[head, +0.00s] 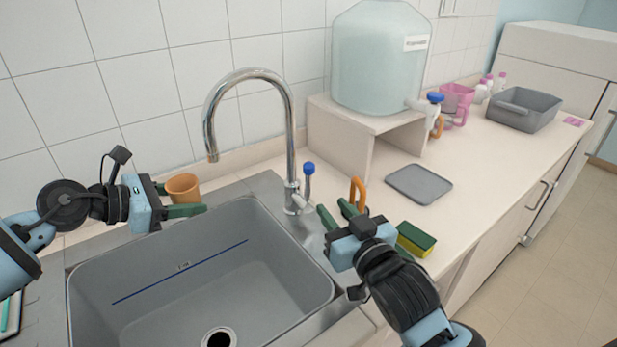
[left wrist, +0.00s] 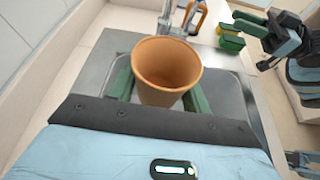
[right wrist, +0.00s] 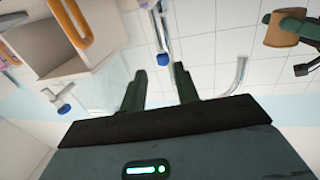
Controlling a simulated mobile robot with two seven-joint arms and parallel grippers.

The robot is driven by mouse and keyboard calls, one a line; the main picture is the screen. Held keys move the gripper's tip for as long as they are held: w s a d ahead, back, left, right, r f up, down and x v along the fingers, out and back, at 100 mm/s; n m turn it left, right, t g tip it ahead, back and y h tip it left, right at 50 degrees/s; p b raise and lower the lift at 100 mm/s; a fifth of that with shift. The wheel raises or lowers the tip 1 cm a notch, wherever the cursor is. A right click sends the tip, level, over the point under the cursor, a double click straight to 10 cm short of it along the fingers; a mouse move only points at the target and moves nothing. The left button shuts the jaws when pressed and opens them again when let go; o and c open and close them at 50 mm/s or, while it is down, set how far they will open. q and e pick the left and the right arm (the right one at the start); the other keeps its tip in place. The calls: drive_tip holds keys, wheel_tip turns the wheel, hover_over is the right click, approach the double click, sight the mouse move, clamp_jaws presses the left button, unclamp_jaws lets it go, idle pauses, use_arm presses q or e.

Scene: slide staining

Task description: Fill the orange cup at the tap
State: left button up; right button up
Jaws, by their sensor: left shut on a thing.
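The orange cup (head: 183,187) is upright between the fingers of my left gripper (head: 182,198), which is shut on it. In the left wrist view the cup (left wrist: 167,65) shows its open mouth, and I see no water in it. The cup is near the sink's back left corner, left of and lower than the spout end. The chrome tap (head: 290,130) has an arched spout and a blue-tipped lever (head: 309,170); no stream shows. My right gripper (head: 333,210) is open and empty, in front of and right of the tap base. Its fingers (right wrist: 160,85) are apart in the right wrist view.
The grey sink (head: 190,275) is empty, with a drain near the front. A green and yellow sponge (head: 416,239) and an orange loop handle (head: 358,188) are near my right gripper. A big water container (head: 378,65) stands on a raised shelf. A grey tray (head: 419,184) lies right.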

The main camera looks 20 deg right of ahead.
sight(310, 179)
drive_tip(key=shift+w+a, duration=0.35)
drive_tip(key=shift+w, duration=1.65)
drive_tip(key=shift+w+a, duration=0.35)
drive_tip(key=shift+w, duration=1.65)
drive_tip(key=shift+w+a, duration=0.35)
drive_tip(key=shift+w, duration=1.65)
clamp_jaws()
